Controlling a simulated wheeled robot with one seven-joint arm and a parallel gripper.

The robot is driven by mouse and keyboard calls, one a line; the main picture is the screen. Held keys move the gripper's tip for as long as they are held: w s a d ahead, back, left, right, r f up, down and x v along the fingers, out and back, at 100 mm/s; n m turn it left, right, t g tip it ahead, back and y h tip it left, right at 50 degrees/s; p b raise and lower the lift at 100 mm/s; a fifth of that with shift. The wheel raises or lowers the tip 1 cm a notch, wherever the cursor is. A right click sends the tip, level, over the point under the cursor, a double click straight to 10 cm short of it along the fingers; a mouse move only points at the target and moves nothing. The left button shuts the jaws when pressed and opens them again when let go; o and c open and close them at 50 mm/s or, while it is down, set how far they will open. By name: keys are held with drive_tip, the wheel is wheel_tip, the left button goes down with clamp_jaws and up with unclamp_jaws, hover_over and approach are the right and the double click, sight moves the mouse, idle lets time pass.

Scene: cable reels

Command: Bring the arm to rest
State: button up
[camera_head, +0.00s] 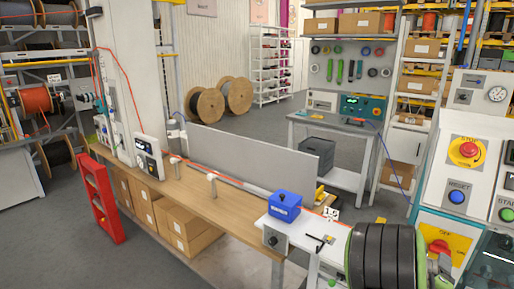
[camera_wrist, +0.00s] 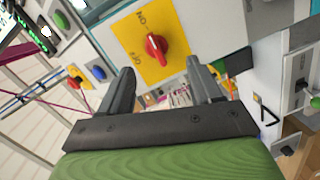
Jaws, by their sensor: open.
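My gripper (camera_wrist: 161,78) shows in the wrist view as two dark fingers standing apart with nothing between them. Behind the fingers is a red rotary switch (camera_wrist: 156,47) on a yellow plate marked ON. The fingers look clear of the switch, though the exact gap cannot be told. In the head view the yellow plate with its red switch (camera_head: 440,247) is at the lower right, on the control cabinet.
A red emergency stop (camera_head: 467,150) and blue reset button (camera_head: 456,197) sit above the switch. A blue box (camera_head: 285,206) stands on the workbench (camera_head: 225,208) to the left. A red rack (camera_head: 98,198) stands at the bench's left end. Open floor lies behind the bench.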

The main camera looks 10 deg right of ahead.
drive_tip(key=a+r+m+g+y, duration=0.1)
drive_tip(key=a+r+m+y, duration=0.2)
drive_tip(key=a, duration=0.7)
drive_tip(key=a+m+y, duration=0.3)
drive_tip(key=a+y, duration=0.3)
drive_tip(key=a, duration=0.4)
drive_tip(key=s+a+r+n+g+y, duration=0.2)
drive_tip(key=s+a+g+y, duration=0.1)
drive_tip(key=s+a, duration=1.1)
drive_tip(key=shift+s+a+y, duration=0.25)
drive_tip(key=shift+a+y, duration=0.55)
drive_tip(key=shift+a, duration=0.25)
drive_tip(key=shift+r, duration=0.1)
